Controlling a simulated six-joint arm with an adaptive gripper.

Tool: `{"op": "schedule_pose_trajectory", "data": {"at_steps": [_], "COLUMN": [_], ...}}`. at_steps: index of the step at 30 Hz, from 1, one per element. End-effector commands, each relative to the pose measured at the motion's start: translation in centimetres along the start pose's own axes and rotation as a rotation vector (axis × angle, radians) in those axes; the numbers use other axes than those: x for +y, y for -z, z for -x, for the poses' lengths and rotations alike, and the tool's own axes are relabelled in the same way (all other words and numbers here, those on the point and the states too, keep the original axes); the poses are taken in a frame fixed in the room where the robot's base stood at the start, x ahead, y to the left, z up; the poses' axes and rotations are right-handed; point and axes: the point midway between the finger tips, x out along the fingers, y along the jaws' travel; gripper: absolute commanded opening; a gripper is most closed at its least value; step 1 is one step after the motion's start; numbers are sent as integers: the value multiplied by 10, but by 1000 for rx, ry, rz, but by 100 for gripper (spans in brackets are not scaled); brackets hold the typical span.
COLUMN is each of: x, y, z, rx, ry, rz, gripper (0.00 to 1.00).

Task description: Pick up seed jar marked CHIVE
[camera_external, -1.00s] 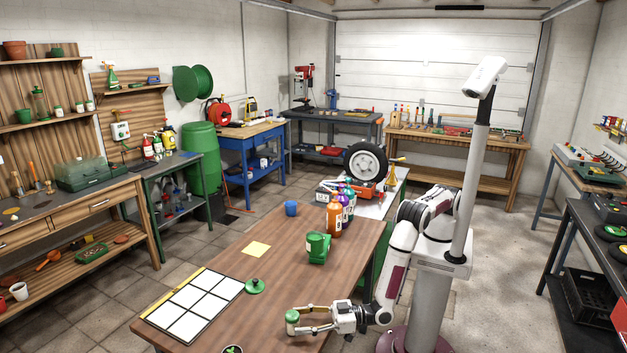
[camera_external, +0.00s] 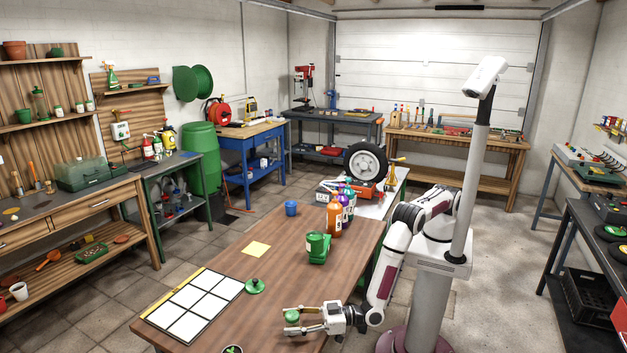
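A small jar with a green lid (camera_external: 292,316) stands near the front right of the brown table. Its label is too small to read, so I cannot tell whether it says CHIVE. My gripper (camera_external: 296,320) is low over the table, with its fingers on either side of the jar. The near finger hides much of the jar's body. I cannot tell whether the fingers touch it.
Left of the jar are a green knobbed item (camera_external: 255,287) and a panel of white squares (camera_external: 212,299). A plant pot (camera_external: 232,349) is at the front edge. A green container (camera_external: 318,248), bottles (camera_external: 334,218) and a blue cup (camera_external: 291,208) stand farther back.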

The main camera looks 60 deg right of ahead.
Motion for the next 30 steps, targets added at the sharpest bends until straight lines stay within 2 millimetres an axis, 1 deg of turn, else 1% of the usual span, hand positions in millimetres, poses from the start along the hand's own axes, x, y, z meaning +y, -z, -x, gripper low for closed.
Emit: {"op": "schedule_pose_trajectory", "data": {"at_steps": [1,2,3,4,14,19,26,30], "x": [0,0,0,0,0,0,0,0], "y": [0,0,0,0,1,5,23,40], "z": [0,0,0,0,0,0,0,0], "rx": [0,0,0,0,1,1,1,3], "ry": [0,0,0,0,0,0,0,0], "rz": [0,0,0,0,0,-1,-2,-2], "gripper": [30,22,12,9,9,9,9,9]}}
